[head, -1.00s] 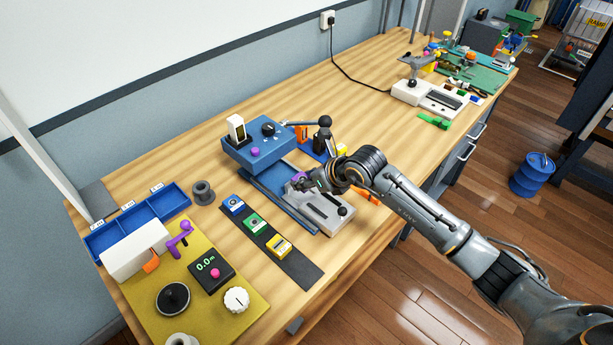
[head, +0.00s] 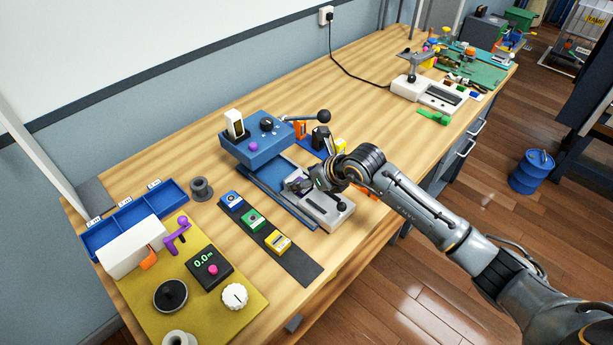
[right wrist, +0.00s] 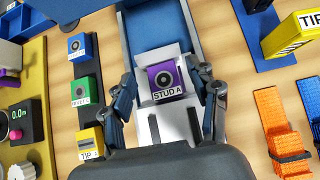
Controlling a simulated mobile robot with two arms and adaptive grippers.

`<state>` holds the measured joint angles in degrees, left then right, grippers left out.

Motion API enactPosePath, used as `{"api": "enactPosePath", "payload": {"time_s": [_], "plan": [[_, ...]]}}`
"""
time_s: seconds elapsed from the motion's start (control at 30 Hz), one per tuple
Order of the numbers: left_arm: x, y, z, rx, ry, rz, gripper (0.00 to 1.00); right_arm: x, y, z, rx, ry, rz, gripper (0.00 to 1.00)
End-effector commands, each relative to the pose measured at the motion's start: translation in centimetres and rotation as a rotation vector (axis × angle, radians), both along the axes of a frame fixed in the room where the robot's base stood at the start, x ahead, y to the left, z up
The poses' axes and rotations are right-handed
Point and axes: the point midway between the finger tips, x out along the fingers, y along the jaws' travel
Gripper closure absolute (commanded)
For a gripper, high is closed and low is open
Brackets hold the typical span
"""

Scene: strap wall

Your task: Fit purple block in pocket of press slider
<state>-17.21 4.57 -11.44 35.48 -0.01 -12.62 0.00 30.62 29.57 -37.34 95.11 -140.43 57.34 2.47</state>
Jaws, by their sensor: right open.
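The purple block (right wrist: 165,77), with a dark round stud on top and a "STUD A" label, sits upright at the far end of the pale grey press slider (head: 328,211), over its pocket. In the right wrist view, the slider (right wrist: 150,132) shows around and below it. I cannot tell how deep the block sits. My right gripper (right wrist: 169,92) is open, with one finger on each side of the block and small gaps visible. In the head view, the right gripper (head: 304,186) mostly hides the block. My left gripper is not in view.
The blue press (head: 257,145) with its black-knobbed lever stands behind the slider. A dark strip (head: 295,264) with blue, green and yellow blocks lies to the left. Orange pieces (right wrist: 279,117) lie to the slider's right in the wrist view. A yellow panel (head: 205,308) is at front left.

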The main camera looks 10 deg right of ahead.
Motion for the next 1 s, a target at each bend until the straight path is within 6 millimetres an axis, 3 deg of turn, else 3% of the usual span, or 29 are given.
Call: {"api": "enactPosePath", "payload": {"time_s": [0.23, 0.7, 1.0], "plan": [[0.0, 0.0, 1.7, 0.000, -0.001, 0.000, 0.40, -0.1, -0.1, 1.8, 0.000, 0.000, 0.000, 0.40], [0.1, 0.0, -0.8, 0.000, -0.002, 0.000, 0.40, -5.8, -3.9, 8.1, -0.001, -0.003, 0.000, 0.40], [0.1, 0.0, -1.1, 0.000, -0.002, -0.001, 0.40, -7.1, -4.7, 9.7, -0.001, 0.000, -0.001, 0.40]]}}
